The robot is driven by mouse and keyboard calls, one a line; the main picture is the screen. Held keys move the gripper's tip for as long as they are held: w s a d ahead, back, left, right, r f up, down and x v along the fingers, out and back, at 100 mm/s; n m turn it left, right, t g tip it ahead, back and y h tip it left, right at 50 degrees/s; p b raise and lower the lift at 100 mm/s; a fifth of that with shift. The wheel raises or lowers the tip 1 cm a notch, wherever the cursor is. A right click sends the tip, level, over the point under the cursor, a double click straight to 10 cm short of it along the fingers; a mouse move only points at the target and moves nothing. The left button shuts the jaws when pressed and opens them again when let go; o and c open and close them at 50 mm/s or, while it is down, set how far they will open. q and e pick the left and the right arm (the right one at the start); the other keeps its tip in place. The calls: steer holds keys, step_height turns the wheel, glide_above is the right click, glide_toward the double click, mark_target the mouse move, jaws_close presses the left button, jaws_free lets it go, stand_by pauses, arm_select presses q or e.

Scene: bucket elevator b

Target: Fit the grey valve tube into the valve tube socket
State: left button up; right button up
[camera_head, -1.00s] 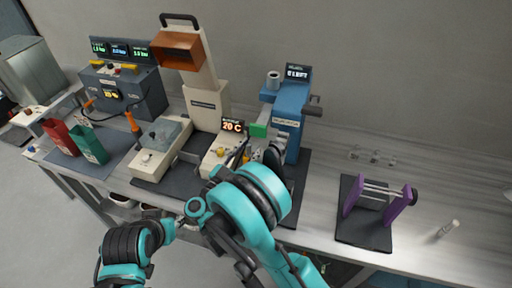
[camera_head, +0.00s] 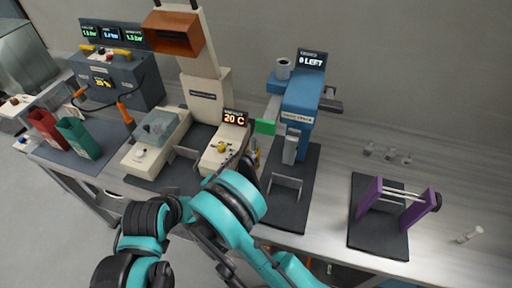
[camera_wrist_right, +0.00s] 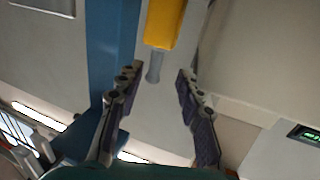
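In the right wrist view, a short grey cylinder (camera_wrist_right: 155,66) extends from a yellow block (camera_wrist_right: 164,22); I cannot tell whether it is the valve tube. My right gripper (camera_wrist_right: 157,105) is open, its two dark fingers spread on either side below the cylinder, with nothing between the pads. In the head view, the blue machine (camera_head: 301,100) reads "0 LEFT" and has a light grey upright part (camera_head: 290,148) on its front. The right gripper is mostly hidden behind my teal arm there. The valve tube socket cannot be made out. My left gripper is not visible.
A beige machine (camera_head: 205,92) with a "20 C" display (camera_head: 234,118) stands left of the blue one. A purple stand (camera_head: 368,196) is on a dark mat to the right. A small white tube (camera_head: 470,234) lies near the bench's right end.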

mark_target(253, 148)
steer(key=b+x, duration=0.1)
steer(key=x, duration=0.5)
steer(key=shift+w+d, duration=0.15)
steer(key=shift+w, duration=0.15)
steer(key=b+x, duration=0.1)
steer(key=x, duration=0.4)
steer(key=shift+d+b, duration=0.4)
steer(key=shift+s, duration=0.1)
jaws_close()
